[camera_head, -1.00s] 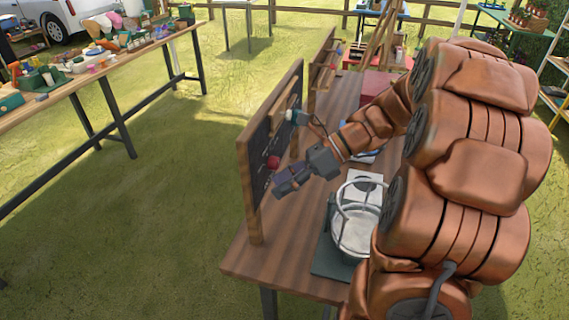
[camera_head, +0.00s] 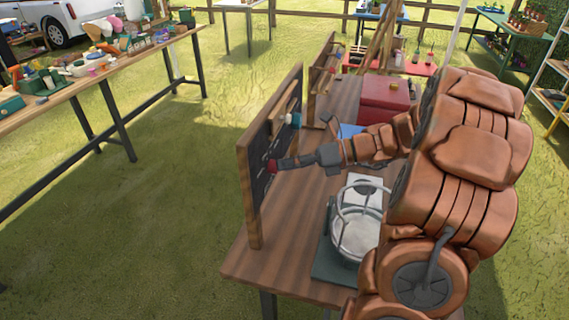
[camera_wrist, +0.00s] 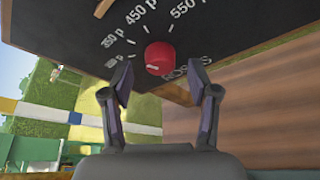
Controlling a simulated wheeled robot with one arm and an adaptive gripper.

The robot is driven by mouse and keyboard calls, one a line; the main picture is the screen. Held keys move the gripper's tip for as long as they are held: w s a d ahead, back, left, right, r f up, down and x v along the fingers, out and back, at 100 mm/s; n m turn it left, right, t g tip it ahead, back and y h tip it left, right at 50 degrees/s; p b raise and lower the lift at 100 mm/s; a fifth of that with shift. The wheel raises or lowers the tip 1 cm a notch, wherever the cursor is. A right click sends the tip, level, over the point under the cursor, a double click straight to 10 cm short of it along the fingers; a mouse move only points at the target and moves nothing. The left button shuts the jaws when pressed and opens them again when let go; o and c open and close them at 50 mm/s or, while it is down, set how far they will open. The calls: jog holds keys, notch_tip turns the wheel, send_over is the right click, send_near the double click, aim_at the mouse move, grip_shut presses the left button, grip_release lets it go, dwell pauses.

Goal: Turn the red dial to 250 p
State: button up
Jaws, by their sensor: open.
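The red dial (camera_wrist: 159,58) sits on a dark board (camera_wrist: 215,25) with white price marks around it; 350 p, 450 p and 550 p are readable in the wrist view. In the head view the dial (camera_head: 272,166) shows low on the upright, wood-framed board (camera_head: 262,185). My gripper (camera_wrist: 163,88) is open, its two fingers on either side of the dial and just short of it in the wrist view. In the head view my gripper (camera_head: 283,163) reaches the dial from the right; contact cannot be told.
The board stands on a wooden table (camera_head: 285,240). A scale with a metal bowl (camera_head: 358,235) stands below my arm, and a red box (camera_head: 385,97) is behind it. Another board (camera_head: 321,78) stands farther back. A long table with goods (camera_head: 110,68) is at left, across open grass.

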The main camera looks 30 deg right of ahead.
jog(key=shift+x, duration=0.8)
jog(key=shift+c, duration=0.3)
grip_shut()
jog(key=shift+s+a+n+t+h+b, duration=0.1)
jog(key=shift+n+t+h+b, duration=0.55)
jog(key=shift+n, duration=0.75)
jog(key=shift+s+a+n+t+h+b, duration=0.15)
jog(key=shift+n+t+h+b, duration=0.25)
jog(key=shift+n+h, duration=0.75)
jog(key=shift+n+y, duration=0.3)
jog(key=shift+n, duration=0.05)
